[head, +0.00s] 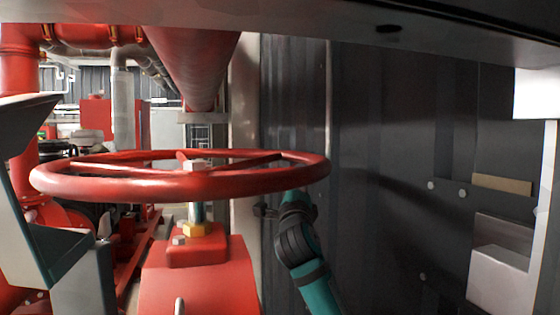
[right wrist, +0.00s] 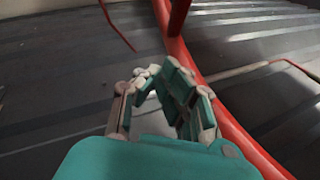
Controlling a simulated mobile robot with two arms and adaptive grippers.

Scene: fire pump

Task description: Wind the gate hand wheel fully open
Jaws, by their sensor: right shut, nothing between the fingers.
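The red gate hand wheel (head: 180,192) lies flat, seen nearly edge-on in the head view, with spokes meeting at a pale hub nut. It stands on a stem with a brass-coloured nut (head: 203,231) above the red valve body (head: 200,280). My right gripper (head: 288,196) is just below the wheel's right rim, its tips partly hidden there. In the right wrist view my right gripper (right wrist: 158,75) is shut and empty, fingers bent together. The red rim (right wrist: 228,118) runs close along its right side; I cannot tell if they touch. My left gripper is not in view.
A dark ribbed wall (head: 390,140) stands close behind and right of the wheel. A thick red pipe (head: 190,65) runs above it. A pale box (head: 500,260) is on the right wall. Red pipework and machinery fill the left background.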

